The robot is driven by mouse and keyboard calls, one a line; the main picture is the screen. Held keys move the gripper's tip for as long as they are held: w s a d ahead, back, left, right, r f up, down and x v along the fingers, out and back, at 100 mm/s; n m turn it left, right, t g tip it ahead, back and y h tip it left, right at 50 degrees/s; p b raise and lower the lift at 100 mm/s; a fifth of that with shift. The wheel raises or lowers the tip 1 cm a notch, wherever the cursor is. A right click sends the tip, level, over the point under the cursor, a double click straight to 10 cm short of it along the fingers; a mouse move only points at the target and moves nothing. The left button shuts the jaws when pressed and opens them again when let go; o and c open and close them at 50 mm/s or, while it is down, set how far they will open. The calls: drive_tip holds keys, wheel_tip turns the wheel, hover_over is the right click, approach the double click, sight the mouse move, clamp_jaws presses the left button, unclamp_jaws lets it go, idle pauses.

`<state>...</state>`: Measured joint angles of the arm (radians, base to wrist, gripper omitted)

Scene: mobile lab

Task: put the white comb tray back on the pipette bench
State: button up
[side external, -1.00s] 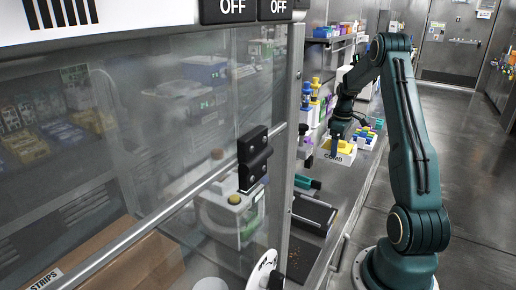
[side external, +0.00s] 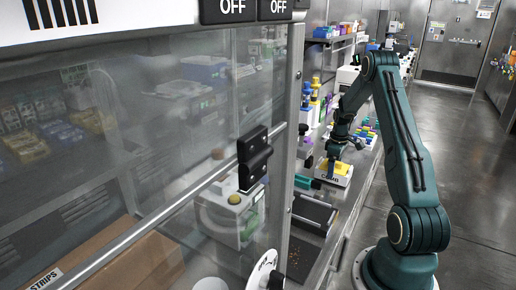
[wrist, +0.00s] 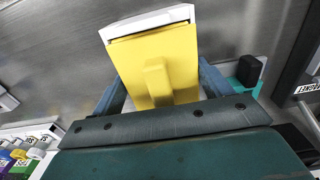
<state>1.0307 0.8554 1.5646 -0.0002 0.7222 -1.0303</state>
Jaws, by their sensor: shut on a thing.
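The white comb tray (side external: 334,181) has a yellow top with a raised yellow block, and dark lettering on its white front. In the wrist view its white rim (wrist: 148,23) shows beyond the yellow top. My gripper (side external: 333,168) comes down from above and is shut on the tray, with blue-grey fingers (wrist: 160,84) on either side of the yellow part. The tray is over the steel pipette bench (side external: 346,196); I cannot tell whether its underside touches the bench.
A rack with coloured caps (side external: 364,138) stands behind the tray. A teal item (side external: 306,182) and a dark flat device (side external: 313,211) lie nearer the camera. Bottles (side external: 314,100) line the wall side. A glass-fronted hood (side external: 130,130) fills the left.

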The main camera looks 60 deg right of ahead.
drive_tip(key=shift+f, duration=0.25)
drive_tip(key=shift+f, duration=0.15)
drive_tip(key=o, duration=1)
wheel_tip(320, 180, up, 11)
drive_tip(key=shift+r, duration=0.7)
